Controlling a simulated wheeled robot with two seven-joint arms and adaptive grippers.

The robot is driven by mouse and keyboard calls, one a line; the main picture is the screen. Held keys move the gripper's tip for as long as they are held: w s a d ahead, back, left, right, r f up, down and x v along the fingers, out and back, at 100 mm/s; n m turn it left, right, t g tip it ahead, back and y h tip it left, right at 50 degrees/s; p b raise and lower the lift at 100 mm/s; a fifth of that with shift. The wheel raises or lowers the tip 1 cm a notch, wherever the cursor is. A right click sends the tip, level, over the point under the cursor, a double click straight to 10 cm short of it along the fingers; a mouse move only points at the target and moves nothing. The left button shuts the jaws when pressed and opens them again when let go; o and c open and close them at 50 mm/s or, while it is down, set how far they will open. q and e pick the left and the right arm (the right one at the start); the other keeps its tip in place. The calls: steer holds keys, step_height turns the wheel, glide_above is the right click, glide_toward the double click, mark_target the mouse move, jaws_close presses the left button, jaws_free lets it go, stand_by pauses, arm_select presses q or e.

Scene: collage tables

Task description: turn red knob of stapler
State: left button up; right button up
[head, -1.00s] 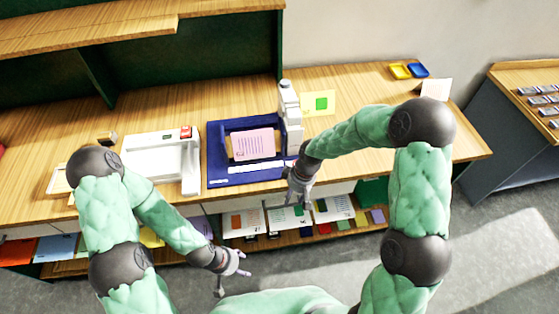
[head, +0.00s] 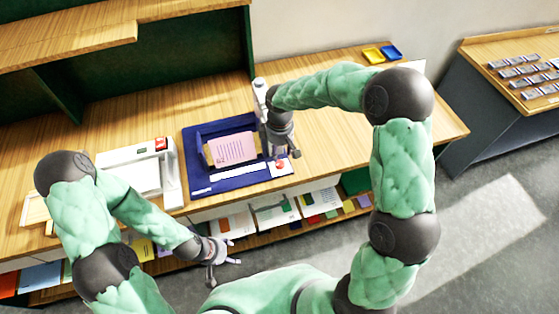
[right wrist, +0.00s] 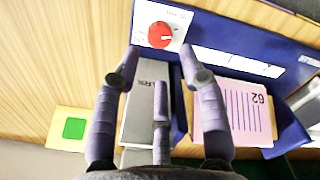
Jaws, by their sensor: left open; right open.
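The stapler has a dark blue base (head: 236,182) on the wooden table, with a pink printed sheet (head: 232,149) on it. Its grey arm (right wrist: 146,100) lies under my right gripper in the right wrist view. The red knob (right wrist: 160,35) sits on a white plate at the base's corner; it also shows in the head view (head: 280,165). My right gripper (right wrist: 159,62) is open and empty above the stapler, its fingertips just short of the knob in the wrist picture, apart from it. My left gripper (head: 222,262) is open and empty in front of the table.
A white device (head: 171,178) with a red switch stands left of the stapler. Yellow (head: 373,55) and blue (head: 391,52) trays are at the back right. A yellow card with a green square (right wrist: 70,129) lies near the stapler. A lower shelf holds several papers.

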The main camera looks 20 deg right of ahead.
mark_target(280, 163)
step_height(280, 163, down, 7)
steer(key=shift+w+f+b, duration=0.1)
steer(key=shift+f+b, duration=0.05)
steer(key=shift+b, duration=0.25)
jaws_close()
